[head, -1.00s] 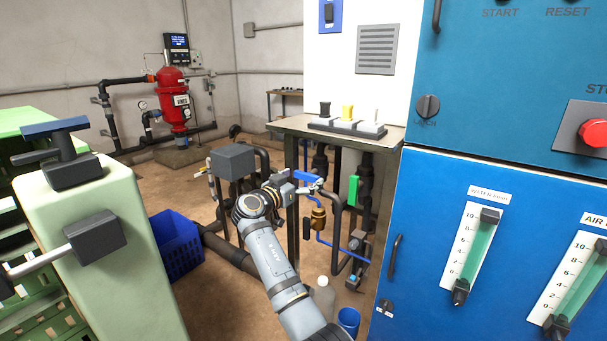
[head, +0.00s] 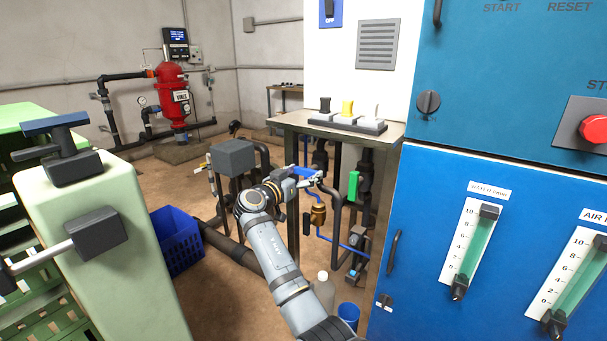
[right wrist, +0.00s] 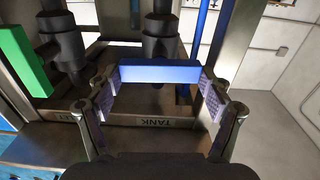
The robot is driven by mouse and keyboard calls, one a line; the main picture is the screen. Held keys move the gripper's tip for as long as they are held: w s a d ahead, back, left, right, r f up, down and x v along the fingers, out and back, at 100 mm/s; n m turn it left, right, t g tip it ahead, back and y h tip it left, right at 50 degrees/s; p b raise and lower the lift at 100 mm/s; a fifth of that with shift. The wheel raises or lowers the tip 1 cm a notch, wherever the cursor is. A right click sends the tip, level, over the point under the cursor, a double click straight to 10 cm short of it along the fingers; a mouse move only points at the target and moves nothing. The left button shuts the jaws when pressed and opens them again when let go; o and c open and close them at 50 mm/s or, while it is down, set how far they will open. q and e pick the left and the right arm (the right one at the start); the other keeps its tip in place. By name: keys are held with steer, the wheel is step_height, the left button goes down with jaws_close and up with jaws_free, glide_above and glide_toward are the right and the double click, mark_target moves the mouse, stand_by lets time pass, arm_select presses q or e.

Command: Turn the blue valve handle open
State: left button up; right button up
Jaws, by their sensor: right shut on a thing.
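My right gripper (head: 302,182) is at this handle. In the right wrist view, the blue handle (right wrist: 160,73) lies crosswise between the two fingers of the right gripper (right wrist: 160,92), which are shut on its ends. A plate marked TANK (right wrist: 155,122) shows below the handle in that view. The fingers partly hide the handle in the head view. My left gripper is not in view.
A green valve handle (head: 353,186) hangs on a dark pipe to the right. A grey box (head: 232,158) stands left of my right wrist. A blue cabinet (head: 420,230) stands close on the right, a blue crate (head: 178,248) on the left.

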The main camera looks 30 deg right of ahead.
steer(key=n+p, duration=0.1)
steer(key=n, duration=0.3)
steer(key=shift+w+r+n, duration=0.1)
steer(key=shift+n, duration=0.2)
steer(key=n+p, duration=0.1)
steer(key=n, duration=0.1)
steer(key=shift+n, duration=0.3)
steer(key=n+p, duration=0.4)
steer(key=n, duration=0.2)
steer(key=shift+w+a, duration=0.1)
steer(key=shift+w, duration=0.05)
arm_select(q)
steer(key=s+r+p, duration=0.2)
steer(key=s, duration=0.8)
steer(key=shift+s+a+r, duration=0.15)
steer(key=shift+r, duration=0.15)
arm_select(e)
steer(key=shift+f+n, duration=0.15)
steer(key=shift+n, duration=0.9)
steer(key=shift+f+n, duration=0.15)
steer(key=shift+n, duration=0.9)
arm_select(q)
steer(key=shift+p, duration=0.3)
arm_select(e)
steer(key=o, duration=1.1)
steer(key=shift+f, duration=0.1)
